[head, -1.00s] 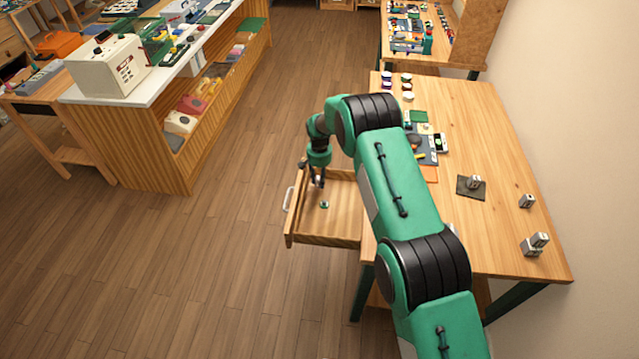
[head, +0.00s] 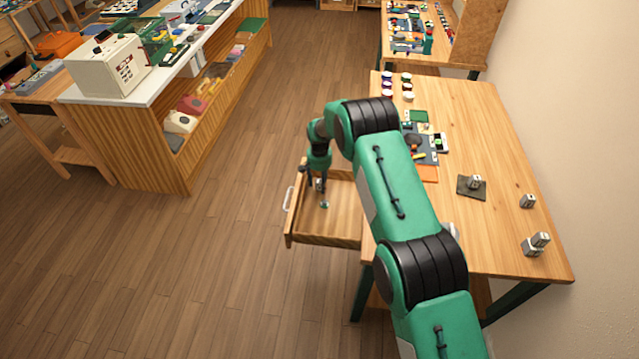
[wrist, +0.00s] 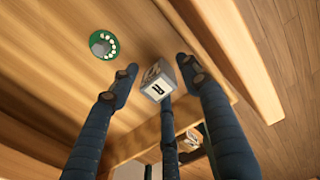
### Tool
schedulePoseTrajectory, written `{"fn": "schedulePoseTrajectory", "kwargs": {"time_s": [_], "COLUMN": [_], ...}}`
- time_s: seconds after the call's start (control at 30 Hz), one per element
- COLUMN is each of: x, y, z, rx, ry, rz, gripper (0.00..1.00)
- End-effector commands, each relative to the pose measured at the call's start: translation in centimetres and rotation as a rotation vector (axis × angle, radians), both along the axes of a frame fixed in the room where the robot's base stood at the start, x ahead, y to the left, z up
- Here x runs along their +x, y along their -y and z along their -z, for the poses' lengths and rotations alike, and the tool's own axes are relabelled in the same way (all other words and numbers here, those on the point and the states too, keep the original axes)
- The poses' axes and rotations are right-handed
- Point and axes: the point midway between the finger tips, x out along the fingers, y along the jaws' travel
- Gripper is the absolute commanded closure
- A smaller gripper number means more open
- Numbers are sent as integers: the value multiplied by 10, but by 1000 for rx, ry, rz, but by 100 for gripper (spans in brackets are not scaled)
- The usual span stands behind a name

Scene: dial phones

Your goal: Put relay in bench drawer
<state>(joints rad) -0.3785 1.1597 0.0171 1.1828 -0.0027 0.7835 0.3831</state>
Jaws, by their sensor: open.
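The bench drawer (head: 345,222) is pulled open from the wooden bench (head: 475,120). My gripper (head: 318,184) is down in the drawer's far left part. In the wrist view its dark blue fingers (wrist: 158,84) are spread open. A small grey-and-white block with a dark mark, which looks like the relay (wrist: 157,82), is among the fingertips, over the drawer floor. Whether it rests on the floor or touches a finger is unclear. In the head view the relay is small and mostly hidden by the fingers.
A green dial disc (wrist: 103,44) lies on the drawer floor near my fingers; it shows in the head view too (head: 324,205). Similar grey blocks stand on the bench, one on a dark mat (head: 466,191). Wooden floor left of the drawer is clear.

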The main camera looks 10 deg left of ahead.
Motion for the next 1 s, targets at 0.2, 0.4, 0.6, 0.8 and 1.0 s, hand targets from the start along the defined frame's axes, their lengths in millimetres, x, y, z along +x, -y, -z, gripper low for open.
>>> {"fn": "schedulePoseTrajectory", "kwargs": {"time_s": [0.2,0.4,0.6,0.8,1.0], "x": [0,0,1,1,1], "y": [0,0,-1,-1,0], "z": [-4,-22,-53,-87,-112], "rx": [0,0,1,1,0], "ry": [0,1,2,2,1], "rz": [0,0,0,0,0], "gripper": [53,53,53,53,53]}}
